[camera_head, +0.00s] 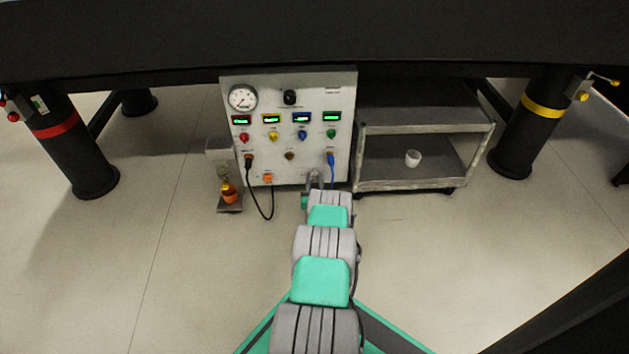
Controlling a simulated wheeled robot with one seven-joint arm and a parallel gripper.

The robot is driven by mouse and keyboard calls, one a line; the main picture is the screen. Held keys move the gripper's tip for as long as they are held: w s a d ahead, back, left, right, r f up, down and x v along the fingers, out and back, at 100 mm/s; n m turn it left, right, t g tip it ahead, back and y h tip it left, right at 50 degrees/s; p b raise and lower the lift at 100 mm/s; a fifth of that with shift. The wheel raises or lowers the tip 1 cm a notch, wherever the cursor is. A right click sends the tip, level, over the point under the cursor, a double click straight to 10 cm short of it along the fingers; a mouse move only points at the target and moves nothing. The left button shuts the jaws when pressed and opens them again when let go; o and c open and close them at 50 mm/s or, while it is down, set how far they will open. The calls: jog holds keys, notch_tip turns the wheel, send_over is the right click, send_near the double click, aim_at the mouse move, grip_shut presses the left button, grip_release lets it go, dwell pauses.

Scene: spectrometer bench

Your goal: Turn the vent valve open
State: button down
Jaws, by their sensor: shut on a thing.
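A white control panel (234,165) stands under the dark bench. My arm reaches forward to its lower right part. My gripper (314,178) is small in the view, at the panel's lower edge, just left of a blue cable. It is shut on a part there, which I take to be the vent valve. The fingers and my wrist hide that part, so its handle and its angle cannot be made out. Higher on the panel are a round gauge (243,98), a black knob (290,97), and a row of coloured knobs under lit green displays.
A black cable (267,205) loops below the panel, and a blue cable (331,168) hangs near my gripper. A small stand with an orange bottle (229,194) is left. A grey cart (405,187) holding a white cup (413,158) is right. Open floor lies in front.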

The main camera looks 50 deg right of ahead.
jog(key=shift+n, duration=0.6)
jog(key=c, duration=1)
grip_release()
jog(key=shift+c, duration=0.2)
jog(key=p+v, duration=0.4)
jog(key=v, duration=0.3)
jog(key=shift+s+a+p, duration=0.25)
jog(key=shift+a+p, duration=0.05)
jog(key=shift+p, duration=0.05)
